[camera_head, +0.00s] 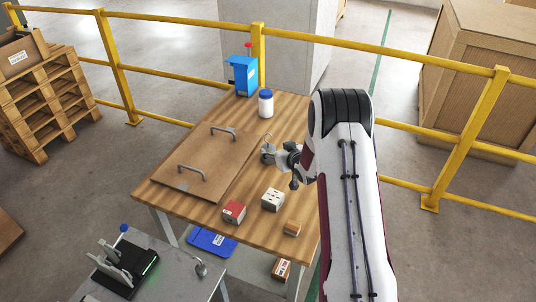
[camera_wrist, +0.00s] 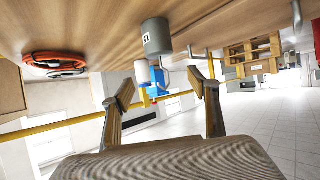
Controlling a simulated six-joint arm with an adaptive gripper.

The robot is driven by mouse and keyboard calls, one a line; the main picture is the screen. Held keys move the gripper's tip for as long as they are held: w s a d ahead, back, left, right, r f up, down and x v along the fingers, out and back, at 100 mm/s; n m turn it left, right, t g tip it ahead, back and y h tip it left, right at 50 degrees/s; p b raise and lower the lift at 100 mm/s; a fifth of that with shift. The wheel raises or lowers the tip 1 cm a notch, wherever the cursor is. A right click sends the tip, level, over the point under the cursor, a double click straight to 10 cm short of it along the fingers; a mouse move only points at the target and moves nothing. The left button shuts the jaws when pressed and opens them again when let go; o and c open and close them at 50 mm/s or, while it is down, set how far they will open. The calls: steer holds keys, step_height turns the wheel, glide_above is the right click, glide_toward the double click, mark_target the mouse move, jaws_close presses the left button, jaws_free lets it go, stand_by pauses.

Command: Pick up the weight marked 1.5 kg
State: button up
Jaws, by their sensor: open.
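A grey cylindrical weight (camera_wrist: 157,37) with a white label shows in the wrist view, on the wooden table (camera_wrist: 100,28), which appears at the top of this tilted view. The label is small and turned; I cannot read it surely. My gripper (camera_wrist: 160,84) is open, its two fingers spread apart, with nothing between them. The weight lies beyond the fingertips, near the middle of the gap. In the head view my gripper (camera_head: 266,153) is low over the table, right beside the brown board. There the weight is hard to tell apart from the gripper.
A brown board (camera_head: 215,158) with two handles lies left of my gripper. A white jar (camera_head: 266,105) and blue box (camera_head: 243,76) stand behind. Small boxes (camera_head: 272,199) sit in front. A red-orange coiled item (camera_wrist: 55,60) lies left in the wrist view.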

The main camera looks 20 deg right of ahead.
mark_target(269, 148)
steer(key=shift+d+f, duration=0.2)
steer(key=shift+f, duration=1.6)
steer(key=shift+w, duration=0.1)
steer(key=shift+x, duration=1.2)
steer(key=shift+w+a, duration=0.1)
steer(key=shift+x, duration=2.55)
steer(key=shift+w+a+r, duration=0.1)
steer(key=shift+a+r, duration=0.05)
steer(key=shift+r, duration=0.05)
jaws_close()
steer(key=shift+w+r+t, duration=0.15)
steer(key=shift+r+t, duration=0.15)
steer(key=shift+r, duration=0.05)
